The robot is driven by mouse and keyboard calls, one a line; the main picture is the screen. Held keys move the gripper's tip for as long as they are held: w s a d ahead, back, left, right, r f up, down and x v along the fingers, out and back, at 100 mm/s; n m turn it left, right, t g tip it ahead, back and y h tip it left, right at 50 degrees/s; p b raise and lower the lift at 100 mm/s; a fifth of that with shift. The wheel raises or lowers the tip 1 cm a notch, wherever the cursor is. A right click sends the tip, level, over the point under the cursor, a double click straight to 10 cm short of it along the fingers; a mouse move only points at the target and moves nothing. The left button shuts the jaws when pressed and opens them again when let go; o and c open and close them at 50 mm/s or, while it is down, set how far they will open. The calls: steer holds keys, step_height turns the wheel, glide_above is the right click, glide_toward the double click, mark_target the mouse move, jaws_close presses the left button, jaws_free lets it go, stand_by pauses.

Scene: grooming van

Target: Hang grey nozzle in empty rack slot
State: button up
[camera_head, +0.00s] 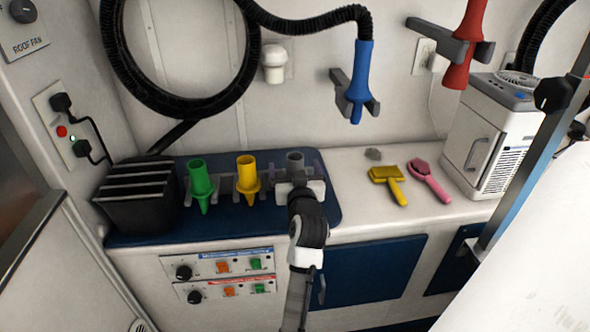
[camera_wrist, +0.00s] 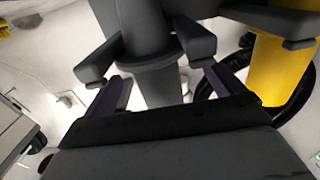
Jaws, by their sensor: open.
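The grey nozzle (camera_head: 294,157) stands upright at the right end of the row on the counter, beside the yellow nozzle (camera_head: 247,174) and the green nozzle (camera_head: 201,184). In the wrist view the grey nozzle (camera_wrist: 145,30) sits between the two prongs of a dark grey rack slot (camera_wrist: 101,62), with its collar at the prongs. My gripper (camera_head: 296,172) is open at the grey nozzle, with one finger on each side and gaps to it. The fingers also show in the wrist view (camera_wrist: 166,86). My wrist hides the nozzle's lower part in the head view.
A black slatted box (camera_head: 138,197) stands left of the nozzles. A yellow brush (camera_head: 388,184) and a pink brush (camera_head: 430,181) lie to the right. A blue nozzle (camera_head: 359,75) and a red nozzle (camera_head: 465,45) hang in wall holders above. A white cabinet unit (camera_head: 484,137) stands at right.

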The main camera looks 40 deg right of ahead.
stand_by(0.5)
steer(key=v, duration=1)
stand_by(1.2)
stand_by(0.4)
